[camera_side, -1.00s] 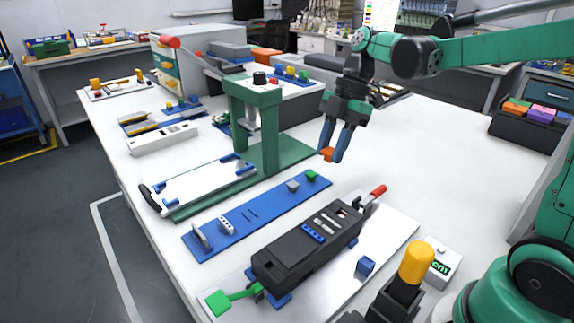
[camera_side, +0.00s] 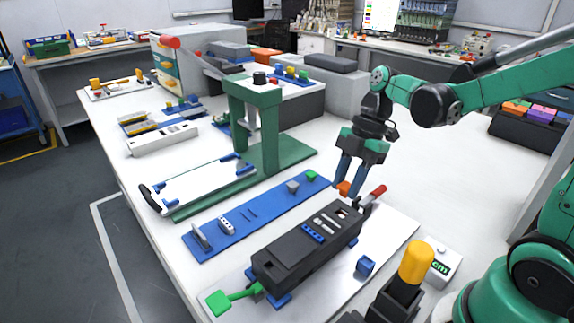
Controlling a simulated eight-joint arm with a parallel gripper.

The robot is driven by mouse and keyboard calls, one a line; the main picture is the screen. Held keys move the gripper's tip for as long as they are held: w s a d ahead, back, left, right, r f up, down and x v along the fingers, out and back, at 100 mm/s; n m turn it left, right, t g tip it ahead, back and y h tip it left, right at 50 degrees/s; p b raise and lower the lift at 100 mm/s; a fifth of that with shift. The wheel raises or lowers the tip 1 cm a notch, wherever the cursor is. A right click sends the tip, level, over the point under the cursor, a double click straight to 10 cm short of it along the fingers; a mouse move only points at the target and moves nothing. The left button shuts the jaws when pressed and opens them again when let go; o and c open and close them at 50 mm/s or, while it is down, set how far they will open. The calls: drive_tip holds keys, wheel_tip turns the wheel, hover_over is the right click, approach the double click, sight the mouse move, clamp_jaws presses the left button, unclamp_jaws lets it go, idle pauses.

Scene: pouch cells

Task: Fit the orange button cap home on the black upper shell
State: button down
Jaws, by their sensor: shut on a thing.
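The orange button cap (camera_side: 344,187) is between the blue fingertips of my gripper (camera_side: 348,190), which is shut on it. My gripper points down over the far right end of the black upper shell (camera_side: 285,250). The cap appears a little above the shell; I cannot tell the exact gap. The shell lies on a white plate (camera_side: 385,240), with slots and openings in its top near that end and a blue part (camera_side: 312,232) in its top.
A red-handled clamp (camera_side: 377,192) stands close to my gripper at the shell's far end. A green-handled clamp (camera_side: 225,300) is at the near end. A blue strip (camera_side: 255,216) with small parts lies to the left. A green press (camera_side: 262,130) stands behind it.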

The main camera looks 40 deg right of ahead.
sight(343, 215)
drive_tip(key=shift+f, duration=1.5)
drive_tip(key=shift+f, duration=0.6)
idle(0.6)
drive_tip(key=shift+r, duration=0.3)
drive_tip(key=shift+f, duration=0.35)
idle(1.5)
drive_tip(key=shift+r, duration=0.35)
drive_tip(key=shift+f, duration=0.5)
idle(1.2)
drive_tip(key=shift+r, duration=0.2)
drive_tip(key=shift+r, duration=0.3)
idle(0.6)
